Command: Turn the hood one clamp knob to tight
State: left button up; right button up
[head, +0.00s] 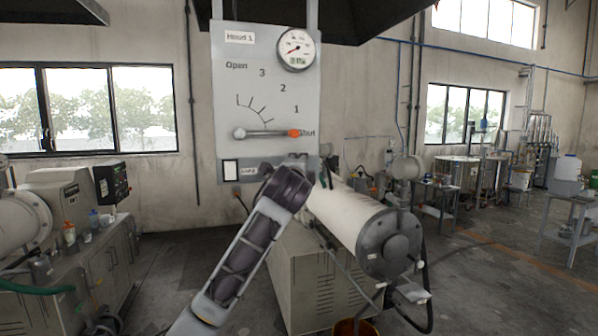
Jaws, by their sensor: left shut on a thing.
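The grey Hood 1 panel (222,95) hangs in the middle of the head view. It has a round dial gauge (296,49) at its top right and a scale from Open through 3, 2 and 1 to Shut. The lever (265,133) lies level, its orange tip at Shut. My left gripper (302,167) is at the panel's lower right edge, below the lever, shut on what appears to be the clamp knob. My wrist and gripper hide the knob, so its setting cannot be read. My right gripper is not in view.
A white horizontal mill cylinder (345,210) with a dark end flange sits just behind and right of my left arm, on a cabinet (290,285). Another machine (75,220) stands at the left. Steel vats (457,175) and a small table (572,208) stand far right, beyond open floor.

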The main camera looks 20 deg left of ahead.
pick_arm(q)
jog(key=o, duration=1)
jog(key=shift+v, duration=6)
